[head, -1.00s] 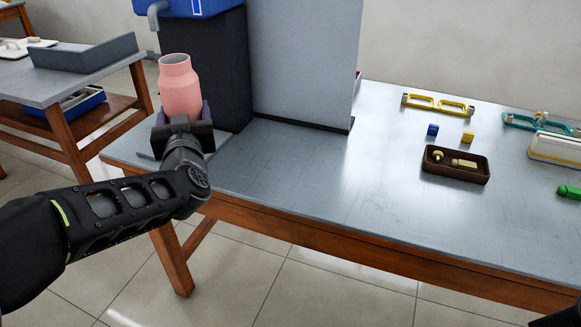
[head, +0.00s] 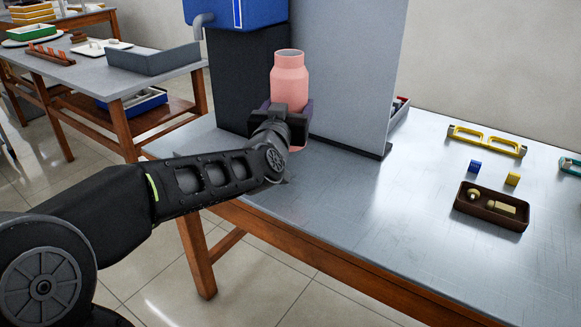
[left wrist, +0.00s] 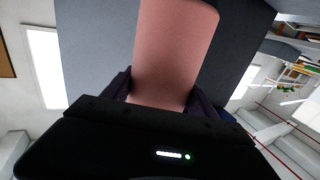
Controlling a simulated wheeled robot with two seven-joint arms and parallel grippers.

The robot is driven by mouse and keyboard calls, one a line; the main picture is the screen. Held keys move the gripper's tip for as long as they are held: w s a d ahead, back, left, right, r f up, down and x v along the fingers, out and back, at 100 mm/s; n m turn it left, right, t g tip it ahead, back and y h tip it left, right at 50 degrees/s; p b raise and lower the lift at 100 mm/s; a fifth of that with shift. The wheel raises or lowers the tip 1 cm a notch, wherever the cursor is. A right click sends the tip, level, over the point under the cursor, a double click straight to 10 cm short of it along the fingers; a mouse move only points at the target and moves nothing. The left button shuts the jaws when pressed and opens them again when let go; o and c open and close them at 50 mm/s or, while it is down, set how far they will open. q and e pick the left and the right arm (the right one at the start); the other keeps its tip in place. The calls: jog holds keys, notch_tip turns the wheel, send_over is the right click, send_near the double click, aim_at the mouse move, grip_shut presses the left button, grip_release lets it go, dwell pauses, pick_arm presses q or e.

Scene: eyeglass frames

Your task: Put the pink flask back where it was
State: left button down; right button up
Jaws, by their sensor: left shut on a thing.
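The pink flask (head: 289,82) is upright in my left gripper (head: 286,108), in front of the grey upright panel and the dark block. My left gripper is shut on the flask's body. In the left wrist view the flask (left wrist: 172,50) fills the middle between the two dark fingers (left wrist: 160,90). The gripper hides part of its lower body. The flask appears over the left part of the grey table (head: 330,205); I cannot tell whether its base touches. My right gripper is not in view.
A blue tank (head: 236,12) with a grey spout tops the dark block (head: 250,75) beside the grey panel (head: 350,60). The table's middle is clear.

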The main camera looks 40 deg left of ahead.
pick_arm(q)
jog(key=shift+f+b, duration=0.8)
jog(key=shift+f, duration=1.3)
jog(key=shift+f+b, duration=0.95)
jog(key=shift+f, duration=1.55)
jog(key=shift+f, duration=0.15)
jog(key=shift+c, duration=1.2)
grip_release()
jog(key=shift+f, duration=0.15)
